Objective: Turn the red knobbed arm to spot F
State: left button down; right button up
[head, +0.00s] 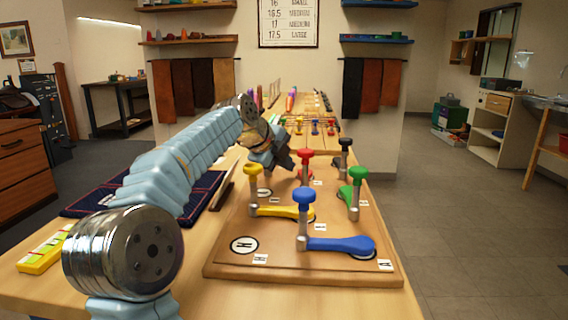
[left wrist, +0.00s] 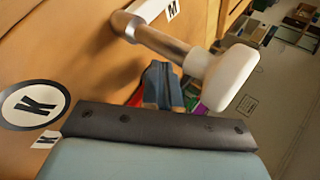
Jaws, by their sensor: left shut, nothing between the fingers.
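The red knobbed arm has a red knob (head: 306,154) on a metal post, upright at the back middle of the wooden board in the head view. The left wrist view shows a white knob (left wrist: 228,76) on a metal post close beside the gripper. I cannot make out a spot marked F.
On the board (head: 225,266) stand blue (head: 304,195), yellow (head: 252,169), green (head: 357,174) and black (head: 345,145) knobs around the red one. A dark mat (head: 90,204) lies left of the board. The board's front left is clear of posts.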

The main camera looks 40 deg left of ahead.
dwell(0.4)
pick_arm(q)
jog(key=v, duration=1.3)
jog(key=shift+s+r, duration=0.25)
jog(key=shift+s, duration=0.05)
